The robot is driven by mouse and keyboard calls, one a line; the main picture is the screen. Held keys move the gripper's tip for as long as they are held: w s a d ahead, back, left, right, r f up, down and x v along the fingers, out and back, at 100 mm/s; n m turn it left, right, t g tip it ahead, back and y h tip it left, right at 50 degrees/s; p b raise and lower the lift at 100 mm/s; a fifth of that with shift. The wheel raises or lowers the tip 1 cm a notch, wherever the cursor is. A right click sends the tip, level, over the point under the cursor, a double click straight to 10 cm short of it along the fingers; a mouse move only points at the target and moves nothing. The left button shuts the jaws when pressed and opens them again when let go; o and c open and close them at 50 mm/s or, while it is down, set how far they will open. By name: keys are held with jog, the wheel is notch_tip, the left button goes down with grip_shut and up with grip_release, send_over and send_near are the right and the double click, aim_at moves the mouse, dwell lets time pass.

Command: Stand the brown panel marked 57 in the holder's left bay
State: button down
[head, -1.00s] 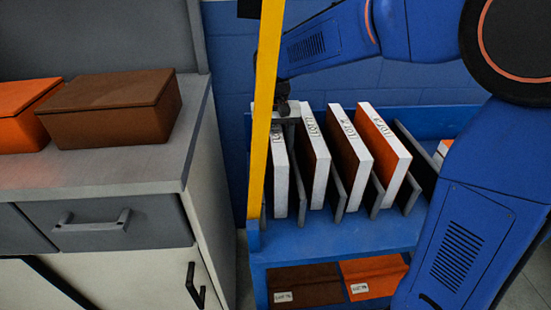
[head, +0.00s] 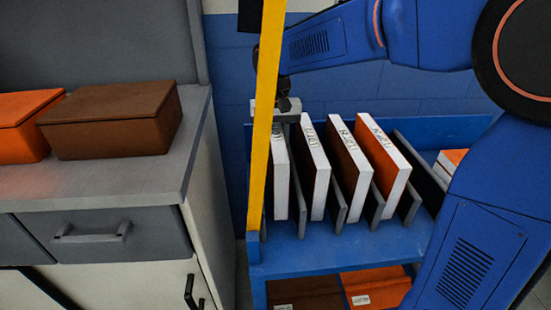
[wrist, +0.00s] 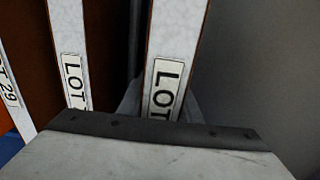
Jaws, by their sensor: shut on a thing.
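The leftmost panel (head: 281,175), with a white edge, stands upright in the slotted blue rack (head: 340,248) in the head view. My gripper (head: 284,115) is shut on its top end, partly behind the yellow post. In the wrist view this panel (wrist: 178,35) runs up from the gripper (wrist: 160,128), with thin brown showing at its sides. Its label reads "LOT"; the number is hidden by the gripper, so I cannot confirm 57. No separate holder with a left bay can be made out.
Several more white-edged panels stand to the right between grey dividers (head: 378,210), including an orange one (head: 385,165). A yellow post (head: 265,120) rises at the rack's left. A grey counter (head: 190,130) at left bears a brown box (head: 110,125) and an orange box (head: 22,130).

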notch_tip(320, 180, up, 19)
dwell(1.9)
